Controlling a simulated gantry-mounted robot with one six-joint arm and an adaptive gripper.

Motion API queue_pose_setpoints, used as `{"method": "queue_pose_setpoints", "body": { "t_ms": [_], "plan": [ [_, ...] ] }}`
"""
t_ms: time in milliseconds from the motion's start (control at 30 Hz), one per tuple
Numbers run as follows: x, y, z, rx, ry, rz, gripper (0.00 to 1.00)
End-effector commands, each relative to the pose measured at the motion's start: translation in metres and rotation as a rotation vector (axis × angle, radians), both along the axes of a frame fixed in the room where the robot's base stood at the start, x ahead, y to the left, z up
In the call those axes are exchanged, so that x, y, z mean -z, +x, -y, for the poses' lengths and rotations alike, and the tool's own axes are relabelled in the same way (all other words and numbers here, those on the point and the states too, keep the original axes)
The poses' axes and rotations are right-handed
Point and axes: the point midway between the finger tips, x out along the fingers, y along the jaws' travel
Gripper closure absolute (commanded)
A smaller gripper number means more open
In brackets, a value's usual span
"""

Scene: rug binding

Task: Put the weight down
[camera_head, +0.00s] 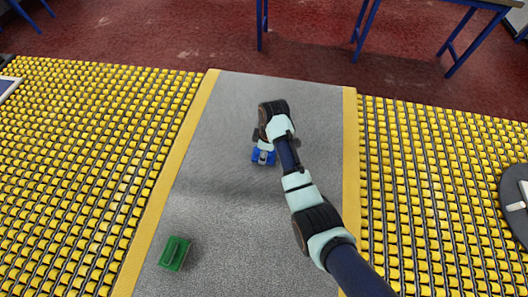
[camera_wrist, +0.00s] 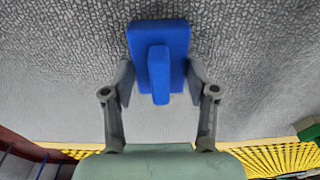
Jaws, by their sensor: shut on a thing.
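A blue weight (camera_head: 264,157) with a raised bar on top is in my gripper, over the upper middle of the grey rug (camera_head: 221,205). In the wrist view the weight (camera_wrist: 174,40) sits between the two fingers of my gripper (camera_wrist: 160,82), which is shut on it. My gripper (camera_head: 264,150) is partly hidden by my own wrist in the head view. The grey rug (camera_wrist: 60,110) fills the background behind the weight. I cannot tell whether the weight's underside touches the rug.
A green block (camera_head: 174,253) lies on the rug at the lower left; its edge also shows in the wrist view (camera_wrist: 308,130). Yellow roller beds (camera_head: 90,130) flank the rug. Blue-legged tables (camera_head: 365,25) stand beyond on the red floor. The rug's left middle is clear.

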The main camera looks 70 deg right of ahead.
Motion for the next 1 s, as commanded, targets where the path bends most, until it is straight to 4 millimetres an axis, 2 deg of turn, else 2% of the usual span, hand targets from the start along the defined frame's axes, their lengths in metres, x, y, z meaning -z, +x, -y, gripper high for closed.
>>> {"method": "queue_pose_setpoints", "body": {
  "t_ms": [300, 333, 467, 800, 867, 1000],
  "plan": [
    [0.000, 0.001, 0.001, 0.000, -0.004, 0.004, 1.00],
    [0.001, 0.000, 0.001, 0.000, -0.002, 0.001, 0.37],
    [0.001, 0.000, 0.000, -0.001, -0.002, 0.001, 0.17],
    [-0.002, 0.000, 0.001, -0.001, -0.002, 0.001, 0.17],
    [-0.010, 0.000, 0.001, -0.001, -0.003, 0.003, 0.17],
    [-0.041, -0.003, 0.002, 0.000, -0.004, 0.004, 0.17]
  ]
}}
